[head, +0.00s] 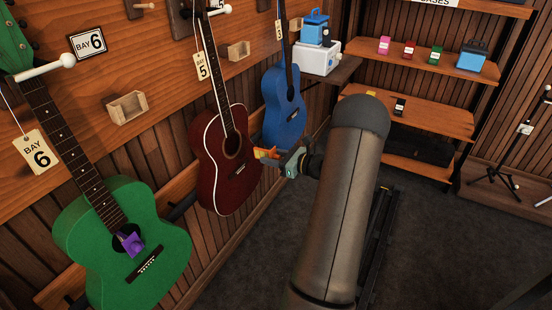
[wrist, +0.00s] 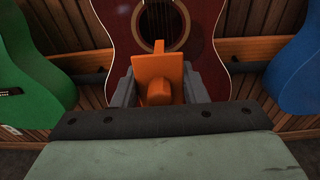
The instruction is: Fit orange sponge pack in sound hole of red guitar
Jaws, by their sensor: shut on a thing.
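The red guitar (head: 221,165) hangs on the wall between the green and blue guitars. Its sound hole (head: 232,145) shows in the head view, and in the wrist view the sound hole (wrist: 162,22) is straight ahead with strings across it. My gripper (head: 278,156) is shut on the orange sponge pack (head: 266,153). In the wrist view the pack (wrist: 158,72) stands upright between the fingers, its top overlapping the lower edge of the hole in the picture. The pack is in front of the guitar, to the right of the hole in the head view. I cannot tell whether it touches the guitar.
The green guitar (head: 128,240) has a purple pack (head: 132,243) at its sound hole. The blue guitar (head: 283,105) hangs close on the right. A wooden rail (wrist: 252,48) runs behind the guitars. Shelves (head: 432,67) with small packs stand at the back.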

